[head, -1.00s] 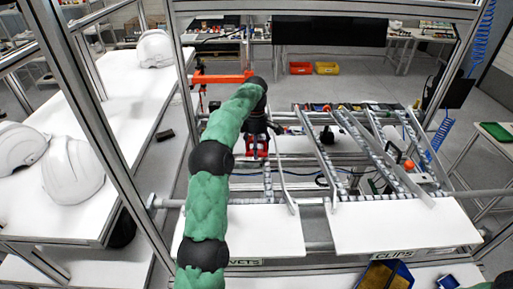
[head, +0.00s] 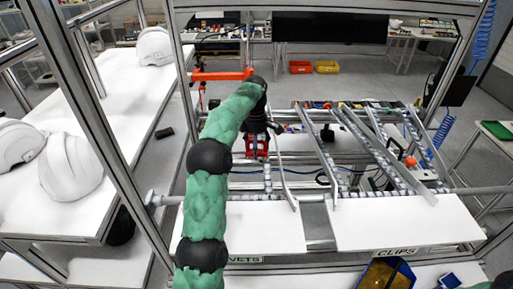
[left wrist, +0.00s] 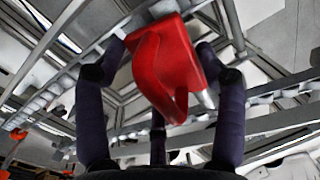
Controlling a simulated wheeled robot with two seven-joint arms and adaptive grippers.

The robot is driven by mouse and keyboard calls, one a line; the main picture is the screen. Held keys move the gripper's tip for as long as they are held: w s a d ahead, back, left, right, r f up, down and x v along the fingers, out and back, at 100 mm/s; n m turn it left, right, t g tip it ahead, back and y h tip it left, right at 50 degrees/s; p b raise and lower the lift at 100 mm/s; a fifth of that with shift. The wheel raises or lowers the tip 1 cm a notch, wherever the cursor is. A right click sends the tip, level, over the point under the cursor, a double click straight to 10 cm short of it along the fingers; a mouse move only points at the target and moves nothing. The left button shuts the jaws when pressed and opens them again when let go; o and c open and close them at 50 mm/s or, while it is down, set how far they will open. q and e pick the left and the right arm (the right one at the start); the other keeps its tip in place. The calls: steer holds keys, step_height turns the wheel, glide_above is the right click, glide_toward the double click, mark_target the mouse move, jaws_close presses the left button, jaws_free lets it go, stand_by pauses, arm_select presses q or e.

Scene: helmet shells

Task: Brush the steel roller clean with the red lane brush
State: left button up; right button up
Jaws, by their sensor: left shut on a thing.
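The red lane brush (head: 257,147) is in my left gripper (head: 257,130), over the left part of the flow rack. Steel roller lanes (head: 268,180) run down the rack near the brush. I cannot tell which roller is the dirty one, or whether the brush touches a roller. My right gripper is not in view.
Metal guide rails (head: 321,160) slope down the rack beside the brush. White panels (head: 250,230) lie at the front, with a blue bin (head: 402,272) below right. White helmet shells (head: 70,168) stand on the left table. An aluminium post (head: 95,110) rises left of my arm.

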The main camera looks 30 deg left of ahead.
mark_target(247, 148)
arm_select(q)
steer(key=shift+s+a+r, duration=0.1)
steer(key=shift+s+a, duration=0.35)
steer(key=shift+a, duration=0.3)
steer(key=shift+s+a+r, duration=0.1)
steer(key=shift+s+a, duration=0.3)
steer(key=shift+a, duration=0.3)
steer(key=s+a, duration=0.2)
steer(key=a, duration=0.1)
steer(key=shift+s+a+f, duration=0.15)
steer(key=shift+a+f, duration=0.05)
steer(key=shift+f, duration=0.15)
steer(key=shift+d, duration=0.1)
